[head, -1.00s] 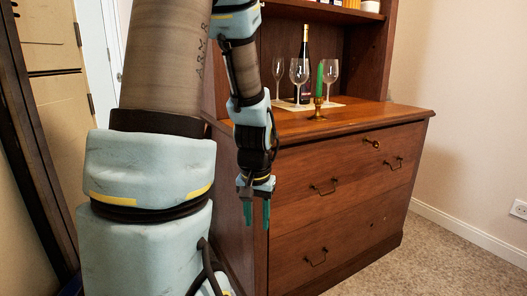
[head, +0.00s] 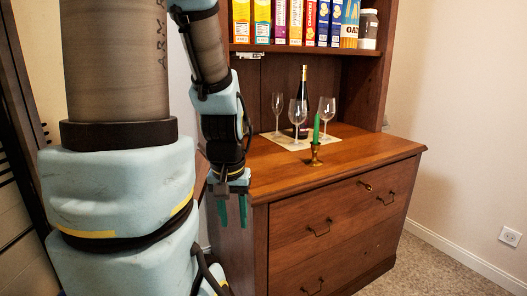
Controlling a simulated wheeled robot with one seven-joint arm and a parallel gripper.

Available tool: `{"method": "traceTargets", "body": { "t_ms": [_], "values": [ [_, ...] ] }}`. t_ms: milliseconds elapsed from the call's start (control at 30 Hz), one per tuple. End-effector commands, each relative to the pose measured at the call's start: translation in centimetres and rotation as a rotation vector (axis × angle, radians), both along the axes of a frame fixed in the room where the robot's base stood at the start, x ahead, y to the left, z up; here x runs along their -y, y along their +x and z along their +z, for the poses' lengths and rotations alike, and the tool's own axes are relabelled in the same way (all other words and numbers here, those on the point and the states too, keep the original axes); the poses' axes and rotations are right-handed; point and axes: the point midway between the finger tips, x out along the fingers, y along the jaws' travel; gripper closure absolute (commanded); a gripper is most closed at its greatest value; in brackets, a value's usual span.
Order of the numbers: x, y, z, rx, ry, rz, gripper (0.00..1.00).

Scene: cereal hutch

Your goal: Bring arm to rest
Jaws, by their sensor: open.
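My gripper (head: 232,211) hangs pointing down with its two green fingers apart and nothing between them. It is in front of the near left corner of the wooden hutch (head: 300,187), just below the counter's edge in the picture. Whether it touches the hutch cannot be told. My arm runs down to it from the top of the view.
On the counter stand a dark bottle (head: 302,100), several wine glasses (head: 327,108) on a light mat (head: 279,140), and a green candle in a brass holder (head: 316,152). Cereal boxes (head: 296,22) and a jar (head: 368,28) fill the shelf. Carpet (head: 432,268) at right is clear.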

Motion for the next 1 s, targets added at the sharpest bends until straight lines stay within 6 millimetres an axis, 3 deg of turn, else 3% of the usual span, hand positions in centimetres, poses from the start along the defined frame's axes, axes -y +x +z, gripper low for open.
{"method": "traceTargets", "body": {
  "t_ms": [33,300,400,600,1000],
  "values": [
    [0.0,0.0,3.2,0.000,0.000,0.000,0.59],
    [0.0,0.0,11.1,0.000,0.000,0.000,0.59],
    [0.0,0.0,13.1,0.000,0.000,0.000,0.59],
    [0.0,0.0,14.9,0.000,0.000,0.000,0.59],
    [0.0,0.0,15.0,0.000,0.000,0.000,0.59]
  ]
}}
